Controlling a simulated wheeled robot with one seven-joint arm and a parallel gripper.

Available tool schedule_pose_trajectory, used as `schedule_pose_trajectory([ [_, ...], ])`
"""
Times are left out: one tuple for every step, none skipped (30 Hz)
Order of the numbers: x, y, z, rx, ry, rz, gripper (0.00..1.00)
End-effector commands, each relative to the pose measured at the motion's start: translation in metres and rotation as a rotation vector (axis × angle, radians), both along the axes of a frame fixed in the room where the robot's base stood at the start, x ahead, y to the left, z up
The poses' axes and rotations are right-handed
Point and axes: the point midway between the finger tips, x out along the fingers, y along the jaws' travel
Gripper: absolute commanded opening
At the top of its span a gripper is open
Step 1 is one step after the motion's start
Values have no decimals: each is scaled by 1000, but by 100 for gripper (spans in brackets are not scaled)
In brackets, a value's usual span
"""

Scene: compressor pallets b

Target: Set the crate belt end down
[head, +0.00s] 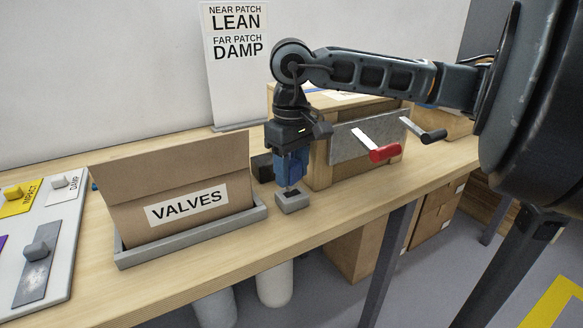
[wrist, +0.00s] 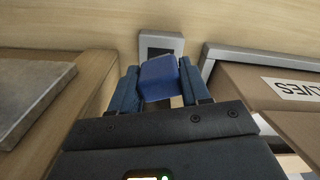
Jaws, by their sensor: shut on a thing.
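My gripper (head: 291,178) points down over the wooden bench, between the VALVES box and a wooden crate. In the wrist view my gripper (wrist: 158,70) is shut on a blue block (wrist: 163,83), which seems to be the crate belt end. In the head view the blue block cannot be clearly told from the blue fingers. A small grey holder (head: 294,205) with a dark recess lies just below the fingertips. The holder also shows in the wrist view (wrist: 174,42), just beyond the blue block. Whether the block touches the holder cannot be told.
The VALVES box (head: 178,182) stands in a grey tray (head: 258,213) left of my gripper. A wooden crate (head: 318,160) with a grey panel (head: 345,138) is close on the right. Red (head: 384,154) and black (head: 433,135) handles stick out there. The bench front (head: 240,255) is bare.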

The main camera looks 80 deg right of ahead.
Motion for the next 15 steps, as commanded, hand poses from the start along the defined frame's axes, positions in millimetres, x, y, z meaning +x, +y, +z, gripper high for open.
schedule_pose_trajectory([
  [0,0,-2,0,0,0,10],
  [0,0,-2,0,0,0,10],
  [0,0,-3,0,0,1,10],
  [0,0,-3,0,0,1,10],
  [0,0,-4,0,0,1,10],
  [0,0,-4,0,0,1,10],
  [0,0,-5,0,0,1,10],
  [0,0,-5,0,0,1,10],
  [0,0,-6,0,0,1,10],
  [0,0,-6,0,0,1,10],
  [0,0,-6,-1,-1,1,10],
  [0,0,-7,-1,-1,1,10],
  [0,0,-7,-1,-1,1,10],
  [0,0,-8,-1,-1,1,10],
  [0,0,-8,-1,-1,1,10],
])
